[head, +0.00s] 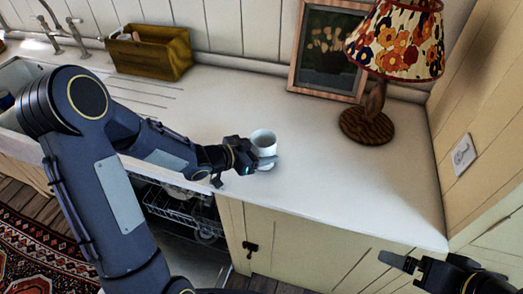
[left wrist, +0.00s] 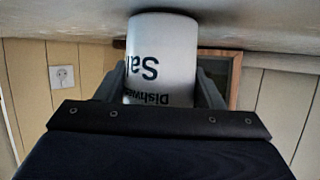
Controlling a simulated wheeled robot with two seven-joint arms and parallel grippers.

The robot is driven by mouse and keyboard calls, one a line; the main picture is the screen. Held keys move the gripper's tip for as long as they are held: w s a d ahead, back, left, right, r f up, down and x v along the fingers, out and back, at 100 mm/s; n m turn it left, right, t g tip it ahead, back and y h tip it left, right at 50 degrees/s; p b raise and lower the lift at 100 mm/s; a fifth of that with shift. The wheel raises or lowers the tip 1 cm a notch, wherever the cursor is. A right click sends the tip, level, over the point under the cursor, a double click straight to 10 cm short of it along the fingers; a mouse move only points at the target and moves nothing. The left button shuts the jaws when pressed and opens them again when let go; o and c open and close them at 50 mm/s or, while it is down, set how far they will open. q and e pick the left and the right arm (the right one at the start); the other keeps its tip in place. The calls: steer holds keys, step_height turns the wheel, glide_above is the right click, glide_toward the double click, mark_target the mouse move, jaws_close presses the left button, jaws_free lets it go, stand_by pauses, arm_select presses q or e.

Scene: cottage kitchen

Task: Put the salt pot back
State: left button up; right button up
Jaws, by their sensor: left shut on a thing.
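The salt pot (head: 263,138) is a white cylinder at the worktop's front part in the head view. In the left wrist view the salt pot (left wrist: 162,55) fills the middle, with black lettering upside down, "Sal" and "Dishwa" readable. My left gripper (head: 262,160) is shut on the pot, one finger on each side in the left wrist view (left wrist: 162,88). The pot looks upright, with its base at or very near the worktop; I cannot tell if it touches. My right gripper (head: 397,262) is at the lower right, away from the pot; its opening is unclear.
The white worktop (head: 330,190) is clear around the pot. Behind stand a framed picture (head: 326,50), a flowered lamp (head: 370,125) and a wooden box (head: 150,55). A tap (head: 62,30) and sink are at left. An open dishwasher with a rack (head: 185,208) is below the worktop.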

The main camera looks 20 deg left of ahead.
arm_select(q)
steer(key=shift+f, duration=0.15)
steer(key=o, duration=0.6)
steer(key=shift+f, duration=0.1)
steer(key=shift+c, duration=0.2)
steer(key=o, duration=0.4)
steer(key=shift+o, duration=0.2)
